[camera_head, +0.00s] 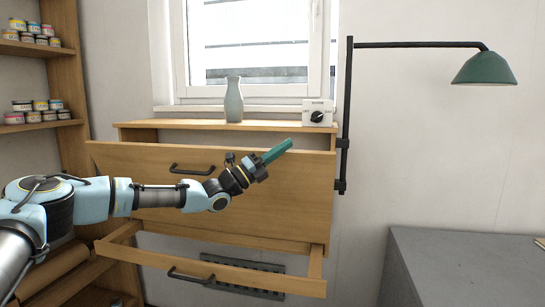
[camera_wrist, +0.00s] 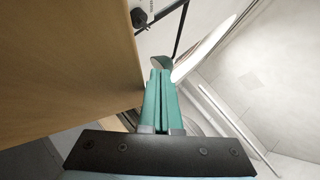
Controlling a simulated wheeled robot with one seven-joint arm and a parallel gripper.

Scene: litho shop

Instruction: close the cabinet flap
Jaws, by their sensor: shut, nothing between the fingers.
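The cabinet (camera_head: 305,243) is light wood and stands under the window. Its flap (camera_head: 290,200) is a wide wooden front panel with a dark bar handle (camera_head: 192,169) near its top. The flap's top edge leans out from the cabinet, leaving a dark gap behind it, so it stands partly open. My gripper (camera_head: 290,142) has its green fingers shut and empty, in front of the flap's upper right part. In the wrist view the shut fingers (camera_wrist: 160,74) lie beside the wooden panel (camera_wrist: 70,60); whether they touch it I cannot tell.
An open drawer (camera_head: 240,275) juts out below the flap. A vase (camera_head: 234,100) and a white dial box (camera_head: 317,113) stand on the cabinet top. A green lamp (camera_head: 484,69) hangs from a black arm at right. A grey counter (camera_head: 460,265) and a left shelf (camera_head: 38,48) flank the cabinet.

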